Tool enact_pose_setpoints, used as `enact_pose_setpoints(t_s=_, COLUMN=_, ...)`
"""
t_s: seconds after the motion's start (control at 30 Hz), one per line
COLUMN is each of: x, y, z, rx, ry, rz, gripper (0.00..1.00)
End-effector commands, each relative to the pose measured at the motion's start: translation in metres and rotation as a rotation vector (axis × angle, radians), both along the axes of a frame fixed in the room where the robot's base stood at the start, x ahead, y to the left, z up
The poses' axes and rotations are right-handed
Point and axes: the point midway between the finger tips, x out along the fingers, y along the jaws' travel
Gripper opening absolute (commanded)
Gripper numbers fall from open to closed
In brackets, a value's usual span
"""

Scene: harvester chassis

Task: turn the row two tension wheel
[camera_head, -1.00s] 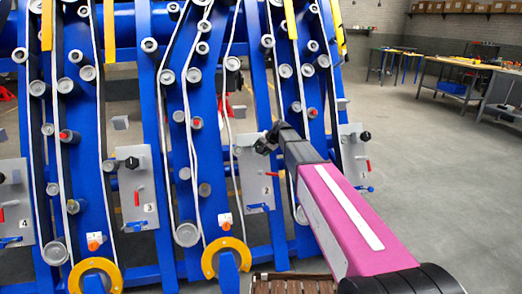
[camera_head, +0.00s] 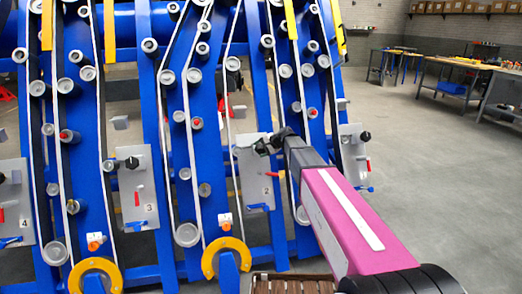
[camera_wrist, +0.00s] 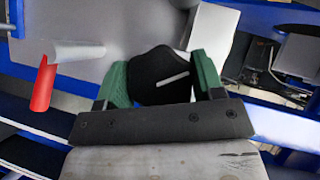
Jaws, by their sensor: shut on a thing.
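The row two tension wheel (camera_wrist: 160,76) is a black knob with a pale pointer line. It sits between the two green fingers of my gripper (camera_wrist: 160,85) in the wrist view. My gripper is shut on it, and the fingers touch its two sides. In the head view my gripper (camera_head: 270,144) is at the upper right of the grey panel marked 2 (camera_head: 257,190). There the arm and gripper hide the wheel. The pointer line is slanted in the wrist view.
A red-handled lever (camera_wrist: 45,82) sticks out of the panel left of my gripper. The panels marked 3 (camera_head: 135,205) and 4 (camera_head: 15,215) stand to the left, and another panel (camera_head: 352,150) stands to the right. Blue frame posts surround the panels. The floor at right is clear.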

Motion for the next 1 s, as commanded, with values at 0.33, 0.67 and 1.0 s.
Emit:
enact_pose_setpoints(t_s=0.33, x=0.0, y=-0.001, z=0.0, rx=-0.002, ry=-0.002, rz=0.0, gripper=0.87)
enact_pose_setpoints(t_s=0.67, x=-0.003, y=-0.004, z=0.003, rx=-0.002, ry=-0.001, rz=0.0, gripper=0.87)
enact_pose_setpoints(t_s=1.0, x=-0.027, y=-0.044, z=0.037, rx=-0.002, ry=-0.003, rz=-0.003, gripper=0.87)
